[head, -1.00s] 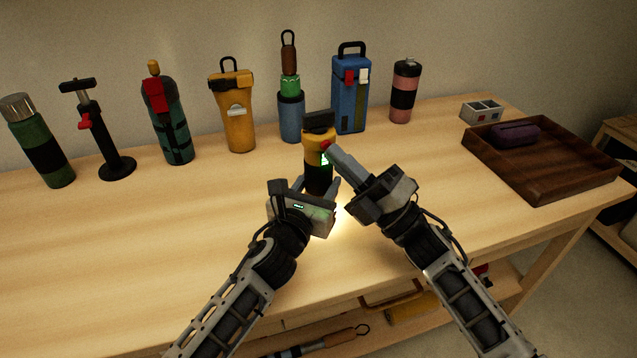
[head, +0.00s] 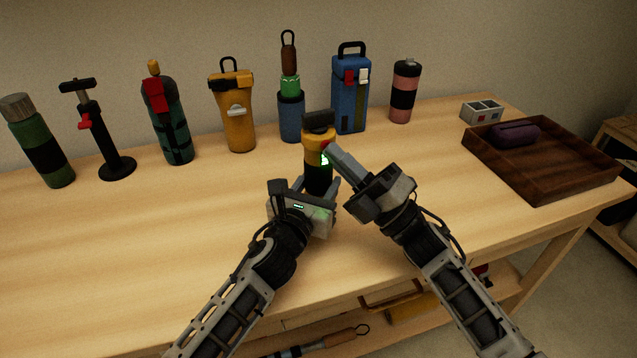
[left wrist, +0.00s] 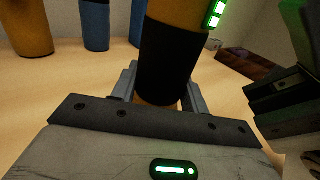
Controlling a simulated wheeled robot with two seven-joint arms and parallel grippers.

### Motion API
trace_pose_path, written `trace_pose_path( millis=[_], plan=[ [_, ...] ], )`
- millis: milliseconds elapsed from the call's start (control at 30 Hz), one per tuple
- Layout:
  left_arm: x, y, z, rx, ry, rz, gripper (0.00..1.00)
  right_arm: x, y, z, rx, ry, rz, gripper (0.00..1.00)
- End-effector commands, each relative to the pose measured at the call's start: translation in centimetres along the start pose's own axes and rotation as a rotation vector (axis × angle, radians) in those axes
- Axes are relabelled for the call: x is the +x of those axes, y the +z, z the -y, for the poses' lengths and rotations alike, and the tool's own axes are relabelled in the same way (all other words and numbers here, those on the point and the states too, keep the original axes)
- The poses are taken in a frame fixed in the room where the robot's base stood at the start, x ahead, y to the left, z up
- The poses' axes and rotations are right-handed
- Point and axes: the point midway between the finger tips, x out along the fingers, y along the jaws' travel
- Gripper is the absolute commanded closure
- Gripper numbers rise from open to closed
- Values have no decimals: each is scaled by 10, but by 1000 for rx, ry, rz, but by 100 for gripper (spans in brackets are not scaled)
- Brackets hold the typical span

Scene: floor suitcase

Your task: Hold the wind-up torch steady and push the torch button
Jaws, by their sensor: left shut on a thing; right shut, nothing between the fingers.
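The wind-up torch (head: 319,137) stands upright on the bench, yellow with a black top and a black lower band. Its black band and lit green bars also show in the left wrist view (left wrist: 168,65). My left gripper (head: 319,188) is shut around the torch's lower part, one finger on each side. The red torch button (head: 325,146) is on the torch's right side, partly hidden by my right fingertips. My right gripper (head: 333,151) is shut and empty, its tips at the button; I cannot tell if they touch it.
Behind stand a yellow canister (head: 238,125), a blue flask (head: 292,121), a blue box-shaped container (head: 350,105) and a pink bottle (head: 403,92). A brown tray (head: 541,181) holding a purple case is at right.

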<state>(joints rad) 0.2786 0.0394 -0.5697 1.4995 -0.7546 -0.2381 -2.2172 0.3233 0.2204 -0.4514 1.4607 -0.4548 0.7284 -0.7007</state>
Motion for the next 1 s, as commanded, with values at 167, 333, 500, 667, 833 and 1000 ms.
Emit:
trace_pose_path(
  millis=[167, 333, 500, 667, 833, 1000],
  plan=[
    [0, -2, 0, 1, 0, -3, 86, -6, -4, -4, 1, -1, 1, 100],
    [0, -2, 0, 1, 0, -3, 86, -9, -6, -6, 0, -1, 1, 100],
    [0, -1, 0, 1, 0, -3, 86, -9, -6, -6, 0, -1, 1, 100],
    [0, -2, 0, 1, 0, -3, 86, -15, -10, -10, 1, -2, 1, 100],
    [0, -2, 0, 0, 0, -3, 86, -27, -19, -18, 1, -2, 0, 100],
    [0, -2, 0, 0, 0, -3, 86, -39, -27, -27, 1, -1, 1, 100]
  ],
)
